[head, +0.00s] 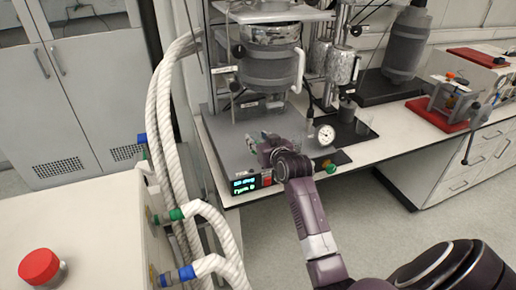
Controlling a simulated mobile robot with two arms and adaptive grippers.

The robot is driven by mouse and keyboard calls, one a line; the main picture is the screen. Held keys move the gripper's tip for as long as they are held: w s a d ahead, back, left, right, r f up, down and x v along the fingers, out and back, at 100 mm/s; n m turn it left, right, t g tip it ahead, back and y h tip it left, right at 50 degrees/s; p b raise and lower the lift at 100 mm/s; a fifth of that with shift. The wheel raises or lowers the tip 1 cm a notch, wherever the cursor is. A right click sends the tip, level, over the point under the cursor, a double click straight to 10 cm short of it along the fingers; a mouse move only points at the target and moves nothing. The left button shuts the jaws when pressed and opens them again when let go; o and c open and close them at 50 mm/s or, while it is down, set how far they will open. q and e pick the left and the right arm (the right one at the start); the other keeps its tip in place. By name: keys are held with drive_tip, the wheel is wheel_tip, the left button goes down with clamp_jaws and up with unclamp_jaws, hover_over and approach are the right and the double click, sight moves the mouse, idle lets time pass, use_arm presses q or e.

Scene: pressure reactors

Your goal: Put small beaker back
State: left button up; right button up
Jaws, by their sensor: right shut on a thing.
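My right gripper (256,144) reaches over the front of the grey reactor base plate (228,134), just above the small display. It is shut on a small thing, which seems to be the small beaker. The beaker is mostly hidden by the fingers and too small to make out clearly. I cannot tell whether it touches the plate. The large reactor vessel (271,62) with metal rim and handle hangs above and behind the gripper. My left gripper is not in view.
A round gauge (325,134) stands close right of my right gripper. Thick white hoses (165,110) run down on the left. A red button (40,267) sits on the near left cabinet. A red-based device (440,112) stands farther right.

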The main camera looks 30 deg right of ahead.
wheel_tip(320, 180, down, 5)
drive_tip(key=shift+p, duration=0.3)
drive_tip(key=o, duration=0.9)
drive_tip(key=b+v, duration=0.2)
drive_tip(key=v, duration=1)
drive_tip(key=shift+a, duration=0.1)
